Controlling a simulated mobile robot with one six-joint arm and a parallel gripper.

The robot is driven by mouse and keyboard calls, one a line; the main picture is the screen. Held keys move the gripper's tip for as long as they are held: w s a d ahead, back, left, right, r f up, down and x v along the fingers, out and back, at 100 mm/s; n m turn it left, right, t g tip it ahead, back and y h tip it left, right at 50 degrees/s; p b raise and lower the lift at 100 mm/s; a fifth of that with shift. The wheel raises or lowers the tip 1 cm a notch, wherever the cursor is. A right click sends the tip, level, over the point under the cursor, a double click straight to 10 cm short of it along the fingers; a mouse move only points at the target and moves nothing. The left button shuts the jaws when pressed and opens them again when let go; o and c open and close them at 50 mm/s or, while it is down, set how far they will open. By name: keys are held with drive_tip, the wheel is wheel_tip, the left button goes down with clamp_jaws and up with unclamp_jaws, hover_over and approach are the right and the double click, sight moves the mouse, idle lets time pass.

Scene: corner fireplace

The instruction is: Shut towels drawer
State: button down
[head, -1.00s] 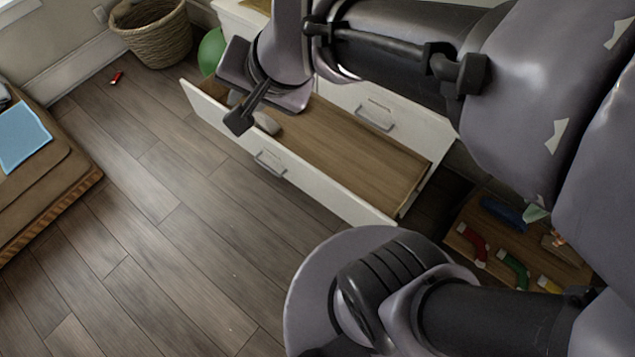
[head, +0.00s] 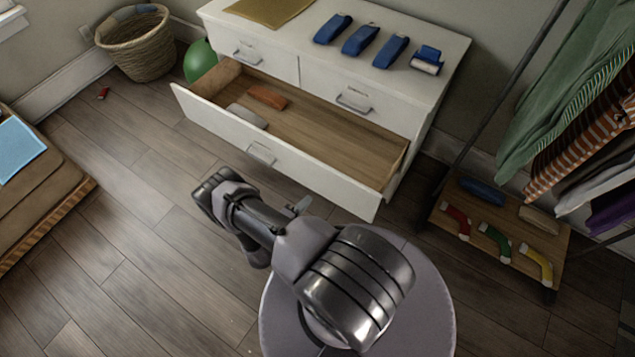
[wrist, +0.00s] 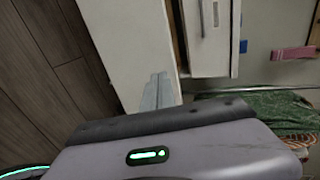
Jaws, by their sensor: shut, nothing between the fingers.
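The wide lower drawer (head: 270,140) of the white dresser (head: 425,120) stands pulled out. It holds a folded grey cloth (head: 247,115) and a folded orange cloth (head: 267,97) at its left end. Its front has a metal handle (head: 261,154). My gripper (head: 301,204) is low in front of the drawer front, mostly hidden behind my arm. In the wrist view my gripper (wrist: 159,80) is shut and empty, with a white panel (wrist: 125,45), likely the drawer front, beyond it. Whether they touch I cannot tell.
Several blue rolled items (head: 360,40) lie on the dresser top. A clothes rack with a low wooden shelf (head: 470,225) stands right. A wicker basket (head: 138,48) and green ball (head: 200,60) are at the back left.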

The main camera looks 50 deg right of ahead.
sight(330, 175)
drive_tip(key=b+x, duration=0.1)
drive_tip(key=x, duration=0.3)
drive_tip(key=b+x, duration=0.2)
drive_tip(key=x, duration=0.2)
drive_tip(key=b+x, duration=0.1)
drive_tip(key=x, duration=0.3)
drive_tip(key=shift+w+d+r, duration=0.1)
drive_tip(key=shift+d+r, duration=0.1)
drive_tip(key=shift+d, duration=0.25)
drive_tip(key=shift+d+r+b, duration=0.1)
drive_tip(key=shift+d+b, duration=0.2)
drive_tip(key=shift+d, duration=0.1)
